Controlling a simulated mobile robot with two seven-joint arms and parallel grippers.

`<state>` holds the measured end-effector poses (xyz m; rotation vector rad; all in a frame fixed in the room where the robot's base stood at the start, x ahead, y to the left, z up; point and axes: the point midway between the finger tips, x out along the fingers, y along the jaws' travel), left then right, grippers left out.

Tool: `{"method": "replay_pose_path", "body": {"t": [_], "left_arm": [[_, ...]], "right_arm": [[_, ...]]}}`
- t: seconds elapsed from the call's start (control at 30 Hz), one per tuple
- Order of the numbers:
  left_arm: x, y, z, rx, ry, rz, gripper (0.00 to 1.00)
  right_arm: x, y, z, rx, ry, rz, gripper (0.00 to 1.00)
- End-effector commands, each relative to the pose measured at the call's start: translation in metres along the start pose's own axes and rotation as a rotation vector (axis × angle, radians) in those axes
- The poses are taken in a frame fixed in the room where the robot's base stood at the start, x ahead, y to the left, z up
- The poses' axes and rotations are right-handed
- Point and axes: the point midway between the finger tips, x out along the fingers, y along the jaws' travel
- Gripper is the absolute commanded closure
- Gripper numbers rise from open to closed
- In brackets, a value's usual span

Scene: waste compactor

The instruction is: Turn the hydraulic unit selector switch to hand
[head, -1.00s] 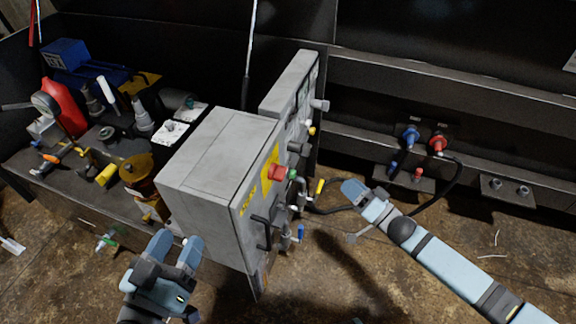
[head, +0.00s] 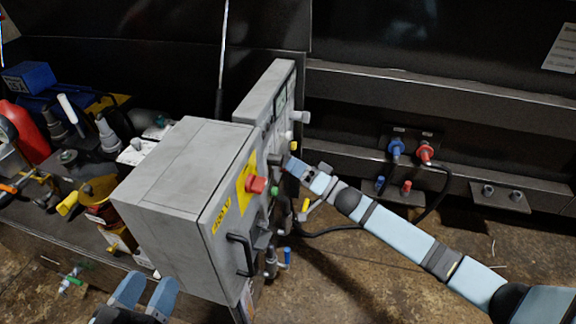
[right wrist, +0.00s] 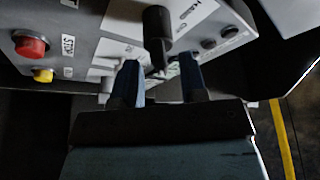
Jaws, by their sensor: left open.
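The selector switch is a black knob (right wrist: 157,25) on a light grey panel in the right wrist view. Lettering beside it seems to include HAND. In the head view the knob (head: 275,160) projects from the panel's right-hand face, partly hidden by my gripper. My right gripper (head: 288,164) is at this knob. In the right wrist view its two dark fingers (right wrist: 159,75) are spread, with the knob's end between or just beyond their tips; contact cannot be told. My left gripper (head: 147,290) is open and empty at the bottom left, in front of the large grey box.
The grey box (head: 170,180) carries a red button (head: 256,185) and a black handle (head: 240,254). A red button (right wrist: 31,45) and a yellow one (right wrist: 43,76) lie left of the knob. Hose couplings (head: 396,150) sit on the back wall. Clear floor lies at right.

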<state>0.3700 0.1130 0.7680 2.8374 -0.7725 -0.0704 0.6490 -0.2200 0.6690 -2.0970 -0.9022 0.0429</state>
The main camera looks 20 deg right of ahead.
Motion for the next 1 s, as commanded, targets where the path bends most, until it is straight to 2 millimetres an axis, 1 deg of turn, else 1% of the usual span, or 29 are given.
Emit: {"method": "replay_pose_path", "body": {"t": [0.03,0.1,0.2,0.3,0.53,0.57,0.6,0.67,0.7,1.0], "left_arm": [[0.0,-0.001,0.005,0.0,-0.011,0.001,0.45],[0.0,-0.001,0.009,-0.001,-0.022,0.003,0.45],[0.0,-0.002,0.011,-0.002,-0.036,0.004,0.45],[0.0,-0.002,0.012,-0.002,-0.041,0.005,0.45],[0.0,-0.002,0.012,-0.002,-0.042,0.005,0.45],[0.0,-0.002,0.012,-0.002,-0.042,0.005,0.45],[0.0,-0.001,0.012,-0.002,-0.042,0.005,0.45],[0.0,-0.001,0.012,-0.002,-0.042,0.005,0.45],[0.0,-0.001,0.012,-0.002,-0.042,0.005,0.45],[0.0,-0.001,0.011,-0.002,-0.04,0.004,0.45]], "right_arm": [[0.008,0.001,0.001,-0.001,0.001,-0.002,0.61],[0.016,0.001,0.0,-0.001,0.002,-0.002,0.61],[0.023,0.0,0.0,0.0,0.001,-0.001,0.61],[0.027,0.0,0.0,-0.001,0.0,-0.001,0.61],[0.027,0.0,0.0,-0.001,0.0,0.0,0.61],[0.027,0.0,0.0,-0.001,0.0,0.0,0.63],[0.027,0.0,0.0,0.0,0.0,0.0,0.72],[0.027,0.0,0.0,0.0,0.0,0.0,0.86],[0.027,0.0,0.0,0.0,0.0,0.0,0.9],[0.027,0.0,0.0,-0.028,0.0,-0.01,0.9]]}}
